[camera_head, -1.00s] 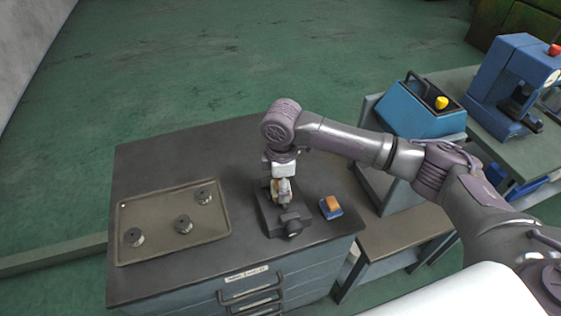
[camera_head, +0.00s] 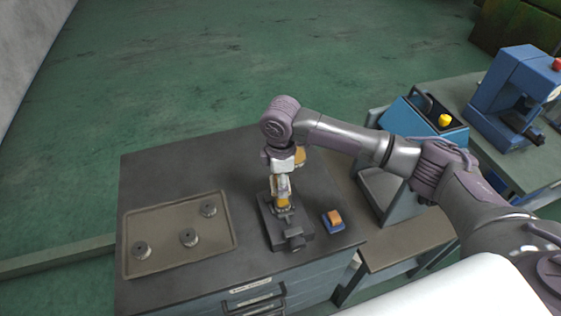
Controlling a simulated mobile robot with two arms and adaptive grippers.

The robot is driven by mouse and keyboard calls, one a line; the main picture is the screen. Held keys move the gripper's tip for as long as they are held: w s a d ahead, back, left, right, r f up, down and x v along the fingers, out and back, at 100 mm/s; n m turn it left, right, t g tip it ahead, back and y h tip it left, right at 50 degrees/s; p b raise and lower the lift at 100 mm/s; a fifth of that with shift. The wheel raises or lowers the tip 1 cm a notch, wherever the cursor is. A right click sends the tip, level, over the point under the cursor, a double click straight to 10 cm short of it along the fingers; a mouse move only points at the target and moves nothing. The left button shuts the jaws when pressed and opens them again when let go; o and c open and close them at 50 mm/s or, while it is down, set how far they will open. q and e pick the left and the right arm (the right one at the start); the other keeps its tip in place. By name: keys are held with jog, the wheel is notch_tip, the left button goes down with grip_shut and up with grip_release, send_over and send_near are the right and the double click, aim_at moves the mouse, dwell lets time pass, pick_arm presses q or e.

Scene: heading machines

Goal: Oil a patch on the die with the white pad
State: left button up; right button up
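My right arm comes in from the right, and my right gripper (camera_head: 282,192) points down over a dark vise-like fixture (camera_head: 291,236) on the cabinet top. A small orange-yellow piece (camera_head: 283,203) shows at the fingertips, just above or touching the fixture; I cannot tell whether it is held. The finger opening is too small to judge. Three round grey metal pieces, which may be dies, stand in a shallow tray (camera_head: 135,262) at the left. I cannot make out a white pad for certain. My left gripper is out of view.
A small blue block with an orange top (camera_head: 333,220) lies right of the fixture, near the cabinet (camera_head: 165,170) edge. Blue machines (camera_head: 515,90) stand at the right. The cabinet top between tray and fixture is clear.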

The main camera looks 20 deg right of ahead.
jog(key=shift+r+p, duration=0.35)
jog(key=shift+r, duration=0.3)
jog(key=shift+w+r+p, duration=0.15)
jog(key=shift+r+p, duration=0.1)
jog(key=shift+p, duration=0.15)
jog(key=shift+w+r, duration=0.2)
jog(key=shift+r, duration=0.35)
jog(key=shift+s+r+p, duration=0.15)
jog(key=shift+r+p, duration=0.15)
jog(key=shift+r, duration=0.2)
jog(key=shift+s+r, duration=0.1)
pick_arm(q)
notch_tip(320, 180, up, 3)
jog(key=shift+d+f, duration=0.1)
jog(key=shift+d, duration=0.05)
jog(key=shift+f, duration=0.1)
